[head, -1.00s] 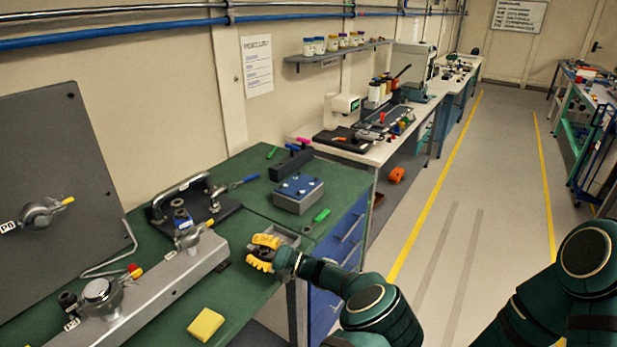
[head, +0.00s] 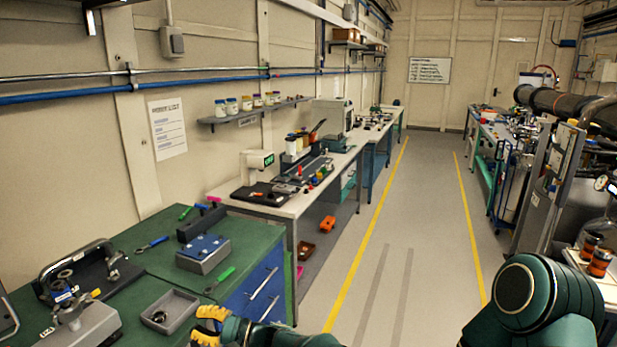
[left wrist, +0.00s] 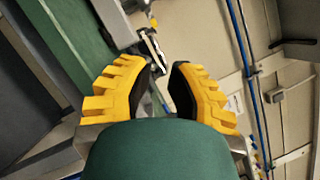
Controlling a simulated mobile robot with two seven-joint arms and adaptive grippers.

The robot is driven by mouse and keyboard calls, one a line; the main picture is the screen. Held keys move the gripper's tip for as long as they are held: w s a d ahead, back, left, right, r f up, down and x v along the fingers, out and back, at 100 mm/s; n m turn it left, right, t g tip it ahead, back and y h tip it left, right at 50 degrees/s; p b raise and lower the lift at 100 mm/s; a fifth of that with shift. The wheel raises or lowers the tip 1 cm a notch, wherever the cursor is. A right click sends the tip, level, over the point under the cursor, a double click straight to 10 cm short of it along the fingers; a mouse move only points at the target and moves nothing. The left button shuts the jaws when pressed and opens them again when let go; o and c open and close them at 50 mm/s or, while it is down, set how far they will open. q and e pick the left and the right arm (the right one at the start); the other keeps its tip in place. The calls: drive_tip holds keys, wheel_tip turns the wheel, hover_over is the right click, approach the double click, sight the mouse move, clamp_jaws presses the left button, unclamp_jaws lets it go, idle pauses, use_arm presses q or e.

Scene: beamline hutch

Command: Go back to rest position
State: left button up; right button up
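My left gripper (head: 208,326) shows at the bottom of the head view, with yellow fingers, low beside the green bench's front edge and just right of a small grey tray (head: 188,323). In the left wrist view the gripper (left wrist: 166,72) has its two fingers apart, with nothing seen between them. A small dark ring-like part (head: 158,316) lies in the grey tray. My right arm shows at the bottom right of the head view; its gripper is out of view.
The green bench (head: 150,262) holds a blue-topped grey block (head: 203,252), a green-handled tool (head: 221,279) and a valve fixture (head: 72,308). A white-topped bench (head: 283,209) stands beyond. The aisle floor (head: 400,240) is clear. Racks and pipework line the right side.

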use_arm(q)
drive_tip(key=s+a+f+n+g+h, duration=0.1)
drive_tip(key=s+a+f+g+h, duration=0.3)
drive_tip(key=s+f, duration=0.45)
drive_tip(key=s+a+f+g+h, duration=0.1)
drive_tip(key=s+a+f+h, duration=0.35)
drive_tip(key=f, duration=0.65)
drive_tip(key=s+d+f+n+h, duration=0.2)
drive_tip(key=s+d+f+h, duration=0.1)
drive_tip(key=s+d+h, duration=0.4)
drive_tip(key=s+d+f+n+h, duration=0.2)
drive_tip(key=s+d+f+h, duration=0.3)
drive_tip(key=d, duration=0.4)
drive_tip(key=d+r+n+t+h, duration=0.3)
drive_tip(key=d+r+n+t, duration=0.1)
drive_tip(key=d+r, duration=0.4)
drive_tip(key=shift+s+r+t+h, duration=0.15)
drive_tip(key=shift+r+t+h, duration=0.2)
drive_tip(key=shift+r+t, duration=0.35)
drive_tip(key=shift+a+f, duration=0.1)
drive_tip(key=shift+f, duration=0.05)
